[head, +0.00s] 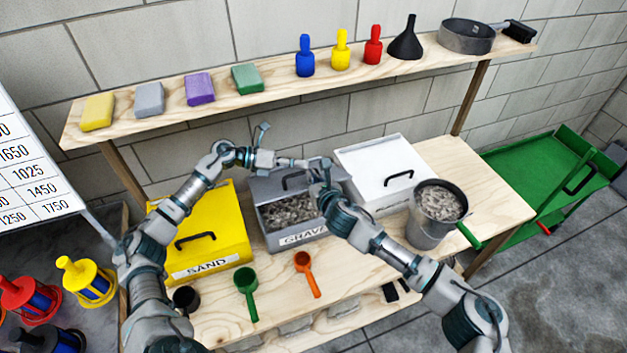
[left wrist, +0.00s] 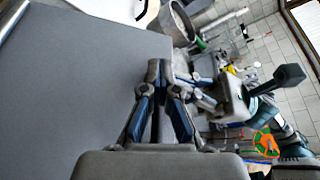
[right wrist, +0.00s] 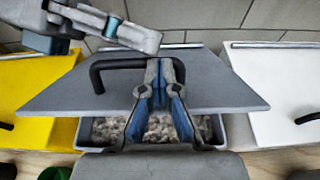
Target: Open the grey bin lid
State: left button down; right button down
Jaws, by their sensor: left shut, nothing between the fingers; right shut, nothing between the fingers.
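The grey bin (head: 300,239), labelled gravel, stands on the bench between the yellow and white bins. Its grey lid (head: 262,186) is tilted up, and gravel (head: 290,211) shows below it. The lid with its black handle (right wrist: 112,66) also fills the middle of the right wrist view (right wrist: 70,92). My right gripper (right wrist: 165,64) is shut and empty, in front of the handle's right end; I cannot tell if it touches. My left gripper (head: 302,163) is shut and empty near the lid's upper edge. In the left wrist view a broad grey surface (left wrist: 70,80) lies beside it.
The yellow sand bin (head: 208,235) and white bin (head: 375,165) flank the grey bin. A metal bucket of gravel (head: 425,228) stands at right. Green (head: 247,283) and orange (head: 302,262) scoops lie in front. A shelf (head: 220,107) with blocks and bottles runs behind.

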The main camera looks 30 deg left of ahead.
pick_arm(q)
jog(key=c, duration=1.2)
grip_release()
jog(key=shift+s+d+f, duration=0.15)
jog(key=shift+d+f, duration=0.1)
jog(key=shift+f, duration=0.15)
